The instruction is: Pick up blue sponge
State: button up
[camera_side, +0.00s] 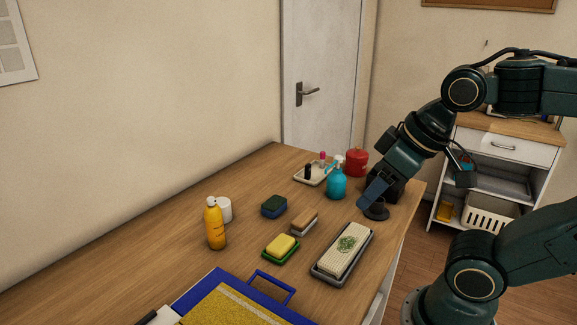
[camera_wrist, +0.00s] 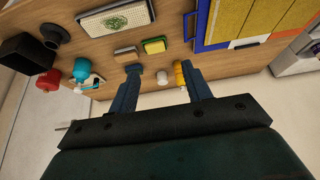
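The blue sponge (camera_side: 274,206), dark blue with a green layer, lies flat on the wooden table (camera_side: 150,265) near its middle in the side view. In the wrist view a small blue shape that looks like the sponge (camera_wrist: 133,68) shows at the tip of the left finger, which partly hides it. The two open fingers also show in the wrist view (camera_wrist: 162,70).
A brown-and-white sponge (camera_side: 304,222) and a yellow-green sponge (camera_side: 281,248) lie near the blue one. A yellow bottle (camera_side: 215,226) and white cup (camera_side: 224,209) stand left. A blue bottle (camera_side: 337,184), red canister (camera_side: 357,162) and grey tray (camera_side: 326,275) are right.

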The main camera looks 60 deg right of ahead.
jog(key=o, duration=0.4)
jog(key=w+d+r+m+g, duration=0.1)
jog(key=w+d+m, duration=0.25)
jog(key=w, duration=0.55)
jog(key=w+d+r+m+g, duration=0.1)
jog(key=w+d+m+g, duration=0.1)
jog(key=w+m, duration=0.5)
jog(key=w+d+f+m+g, duration=0.1)
jog(key=w+d+f+m, duration=0.2)
jog(key=w+d+f, duration=0.2)
jog(key=w+d+f+m+g, duration=0.1)
jog(key=w+d+f+m, duration=0.3)
jog(key=w, duration=0.8)
notch_tip(320, 180, down, 4)
jog(key=shift+w+d+f+g, duration=0.15)
jog(key=shift+w+d+g, duration=0.15)
jog(key=shift+d, duration=0.7)
